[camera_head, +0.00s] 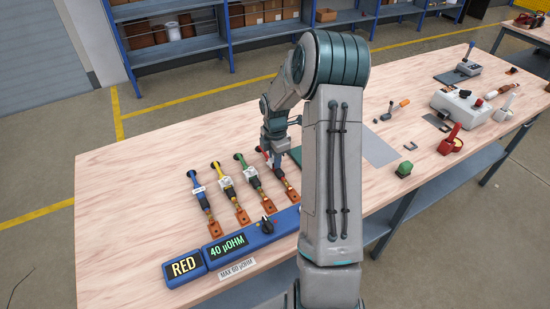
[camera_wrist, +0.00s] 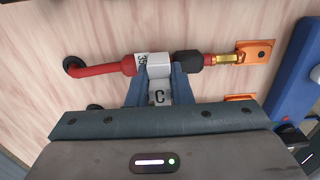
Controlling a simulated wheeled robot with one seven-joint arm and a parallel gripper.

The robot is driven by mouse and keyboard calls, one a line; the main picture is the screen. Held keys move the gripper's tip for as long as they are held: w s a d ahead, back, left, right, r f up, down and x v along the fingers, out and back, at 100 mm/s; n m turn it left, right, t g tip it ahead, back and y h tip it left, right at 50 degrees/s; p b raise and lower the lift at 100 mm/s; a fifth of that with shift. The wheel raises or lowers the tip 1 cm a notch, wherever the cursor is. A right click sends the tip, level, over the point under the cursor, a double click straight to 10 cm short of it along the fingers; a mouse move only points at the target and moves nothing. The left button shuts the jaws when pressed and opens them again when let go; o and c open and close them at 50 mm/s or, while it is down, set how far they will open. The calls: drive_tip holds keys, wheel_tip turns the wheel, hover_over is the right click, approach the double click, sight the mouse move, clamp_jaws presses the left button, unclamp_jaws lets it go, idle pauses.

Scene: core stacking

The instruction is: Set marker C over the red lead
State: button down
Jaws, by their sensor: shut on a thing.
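In the wrist view the red lead (camera_wrist: 98,70) runs across the picture, from a black ring at the left to a black sleeve, a brass end and an orange copper lug (camera_wrist: 256,52) at the right. Marker C (camera_wrist: 158,97) is a white block with a black letter C. My gripper (camera_wrist: 160,74) is shut on it, with blue fingers on either side. Its white upper part lies across the red lead, beside a printed white tag on the lead. Whether it is seated around the lead or just over it, I cannot tell. In the head view my gripper (camera_head: 276,158) is low at the red lead.
Blue (camera_head: 203,200), yellow (camera_head: 229,189) and green (camera_head: 252,177) leads lie to the left, with white pieces on them. A blue meter (camera_head: 240,242) reads 40 µOHM, beside a RED display (camera_head: 184,267). A green-topped block (camera_head: 404,169) and tools stand to the right.

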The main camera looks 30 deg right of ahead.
drive_tip(key=shift+r, duration=0.35)
idle(0.6)
drive_tip(key=shift+f, duration=0.2)
idle(1.0)
drive_tip(key=shift+f, duration=0.2)
drive_tip(key=shift+r, duration=0.15)
drive_tip(key=shift+r+p, duration=0.25)
drive_tip(key=shift+p, duration=0.15)
idle(1.5)
drive_tip(key=shift+f, duration=0.4)
